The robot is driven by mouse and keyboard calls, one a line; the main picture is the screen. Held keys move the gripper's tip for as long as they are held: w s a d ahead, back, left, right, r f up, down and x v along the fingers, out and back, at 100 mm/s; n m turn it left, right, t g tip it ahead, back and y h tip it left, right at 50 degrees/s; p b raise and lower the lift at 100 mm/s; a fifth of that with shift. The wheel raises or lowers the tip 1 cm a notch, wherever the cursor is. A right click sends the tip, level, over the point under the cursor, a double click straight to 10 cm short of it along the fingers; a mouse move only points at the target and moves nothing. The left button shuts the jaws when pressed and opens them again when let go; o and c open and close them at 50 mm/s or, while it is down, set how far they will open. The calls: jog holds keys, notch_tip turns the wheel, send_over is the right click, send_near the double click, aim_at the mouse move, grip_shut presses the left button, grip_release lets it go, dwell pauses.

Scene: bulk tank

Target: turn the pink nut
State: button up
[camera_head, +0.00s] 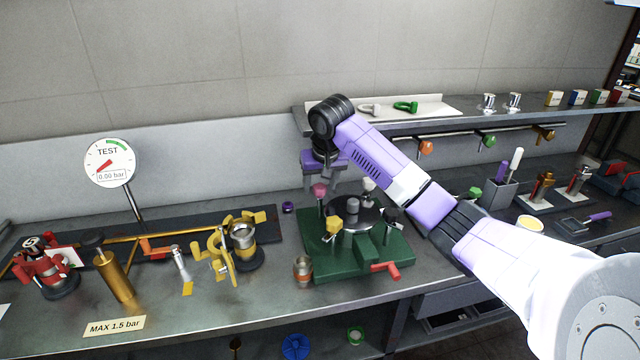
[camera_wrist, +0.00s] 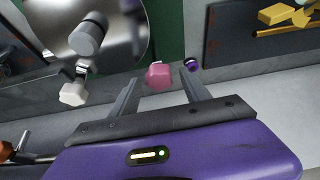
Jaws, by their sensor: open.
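The pink nut (camera_head: 319,190) tops a post at the back left of the green fixture (camera_head: 398,262), which carries a round dark metal lid. My gripper (camera_head: 321,182) is open, pointing down just above the pink nut. In the wrist view the pink nut (camera_wrist: 159,77) shows between and slightly beyond the tips of my open gripper (camera_wrist: 160,82), with space on both sides. I cannot tell whether the tips reach down to its height. A yellow nut (camera_head: 334,226) and a white nut (camera_wrist: 73,94) sit at other places around the lid.
A purple ring (camera_head: 288,207) lies on the bench left of the fixture. A copper cup (camera_head: 303,269) stands at its front left, and a red handle (camera_head: 385,267) sticks out in front. Brass valves and a gauge (camera_head: 109,162) stand left. A shelf (camera_head: 450,116) runs behind.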

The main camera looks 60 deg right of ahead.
grip_shut()
jog(key=shift+a+r+n+p, duration=0.15)
jog(key=shift+n+p, duration=0.15)
jog(key=shift+p, duration=0.8)
jog(key=shift+n+t+y+p, duration=0.35)
jog(key=shift+n+p, duration=0.45)
jog(key=shift+p, duration=0.45)
jog(key=n, duration=0.1)
jog(key=n+y+p, duration=0.1)
jog(key=shift+s+d+n, duration=0.15)
jog(key=shift+d+n, duration=0.1)
jog(key=shift+n, duration=0.15)
jog(key=shift+n+t+y+p, duration=0.35)
jog(key=shift+n+y, duration=0.1)
jog(key=shift+n, duration=0.75)
jog(key=shift+d, duration=0.1)
